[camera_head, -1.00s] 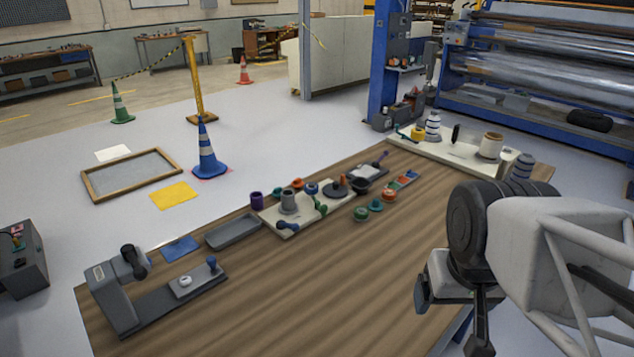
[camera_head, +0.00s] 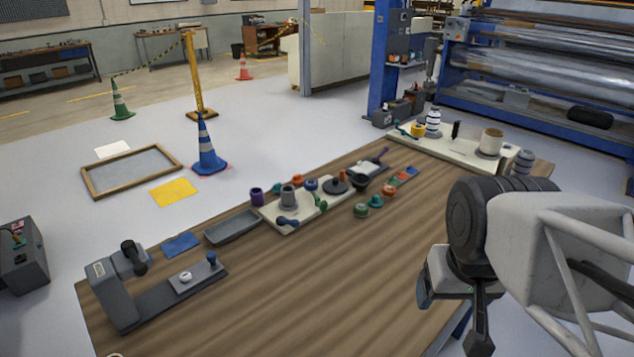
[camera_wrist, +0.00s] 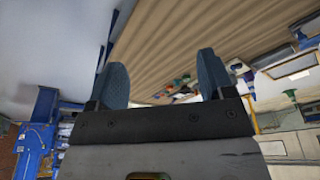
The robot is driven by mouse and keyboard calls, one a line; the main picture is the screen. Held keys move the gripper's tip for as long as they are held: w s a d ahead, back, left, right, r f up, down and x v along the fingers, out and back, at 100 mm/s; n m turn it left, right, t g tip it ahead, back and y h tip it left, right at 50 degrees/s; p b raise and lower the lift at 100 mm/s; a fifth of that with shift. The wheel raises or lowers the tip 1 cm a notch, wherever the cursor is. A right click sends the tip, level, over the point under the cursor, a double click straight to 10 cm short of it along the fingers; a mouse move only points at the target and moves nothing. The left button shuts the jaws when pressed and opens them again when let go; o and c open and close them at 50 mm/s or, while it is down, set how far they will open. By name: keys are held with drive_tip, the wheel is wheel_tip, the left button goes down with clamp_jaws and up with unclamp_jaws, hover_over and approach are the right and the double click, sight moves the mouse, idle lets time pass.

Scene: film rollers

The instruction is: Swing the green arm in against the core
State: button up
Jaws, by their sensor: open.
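The green arm (camera_head: 320,203) is a small lever on a cream board (camera_head: 283,228) at the far-left edge of the wooden table in the head view. A grey upright cylinder, which looks like the core (camera_head: 288,196), stands to its left on the same board. The green arm looks apart from it, with a gap between. A dark blue lever (camera_head: 288,222) lies in front of the core. My gripper (camera_wrist: 162,72) is open and empty in the wrist view, its two blue-grey fingers spread. In the head view it hangs at the right, well away from the board.
Green, teal and orange round parts stand on the table (camera_head: 300,290) right of the board. A grey tray (camera_head: 232,237) and a grey device (camera_head: 120,300) are to the left. Another cream board (camera_head: 455,152) holds rollers at the back right. The table's middle is clear.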

drive_tip(key=shift+c, duration=1.2)
drive_tip(key=shift+w+r, duration=0.1)
drive_tip(key=shift+w, duration=0.15)
drive_tip(key=shift+c, duration=0.3)
drive_tip(key=n+g+h, duration=0.2)
hover_over(321, 204)
wheel_tip(321, 204, down, 18)
drive_tip(key=shift+f, duration=0.1)
drive_tip(key=shift+w+a+f, duration=0.25)
drive_tip(key=shift+w+f, duration=0.1)
drive_tip(key=shift+f, duration=0.05)
